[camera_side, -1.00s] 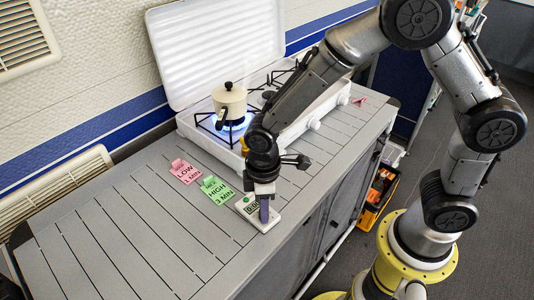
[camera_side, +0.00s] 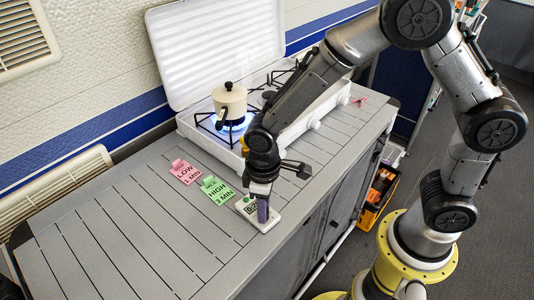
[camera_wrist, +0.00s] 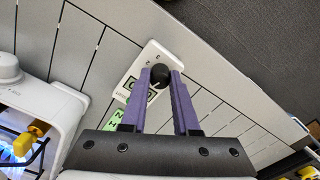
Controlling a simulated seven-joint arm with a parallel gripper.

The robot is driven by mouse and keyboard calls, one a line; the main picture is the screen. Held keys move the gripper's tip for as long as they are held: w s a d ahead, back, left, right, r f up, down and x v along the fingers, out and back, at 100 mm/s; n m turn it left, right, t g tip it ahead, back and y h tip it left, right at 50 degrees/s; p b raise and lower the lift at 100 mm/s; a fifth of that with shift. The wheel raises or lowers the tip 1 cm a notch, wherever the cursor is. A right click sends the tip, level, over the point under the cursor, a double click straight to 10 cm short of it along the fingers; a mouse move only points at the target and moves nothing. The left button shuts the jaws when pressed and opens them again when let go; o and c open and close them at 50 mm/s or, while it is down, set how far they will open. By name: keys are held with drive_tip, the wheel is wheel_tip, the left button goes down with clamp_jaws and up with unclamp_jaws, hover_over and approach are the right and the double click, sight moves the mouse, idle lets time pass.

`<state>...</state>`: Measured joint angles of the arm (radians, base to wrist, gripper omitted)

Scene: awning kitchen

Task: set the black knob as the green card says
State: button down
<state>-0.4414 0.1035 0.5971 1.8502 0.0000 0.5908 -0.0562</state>
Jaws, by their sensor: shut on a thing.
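The black knob (camera_wrist: 159,75) sits on a white timer (camera_wrist: 147,54), also seen in the side view (camera_side: 272,219). My gripper (camera_wrist: 160,73) points down at the timer with its purple fingers closed on the knob, one on each side. In the side view my gripper (camera_side: 263,213) hides the knob. The timer's display (camera_side: 252,208) is partly covered there; its digits are too small to read surely. The green card (camera_side: 218,191) reads HIGH 3 MIN and lies flat just left of the timer. Part of it shows in the wrist view (camera_wrist: 114,121).
A pink card (camera_side: 186,173) reading LOW 1 MIN lies beyond the green one. A white stove (camera_side: 188,120) with its lid up has a cream pot (camera_side: 230,101) over a blue flame. The slatted counter (camera_side: 130,225) is clear at left.

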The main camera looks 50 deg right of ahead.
drive_tip(key=m, duration=1.5)
unclamp_jaws()
idle(0.4)
drive_tip(key=shift+r, duration=0.1)
drive_tip(key=shift+r, duration=3.45)
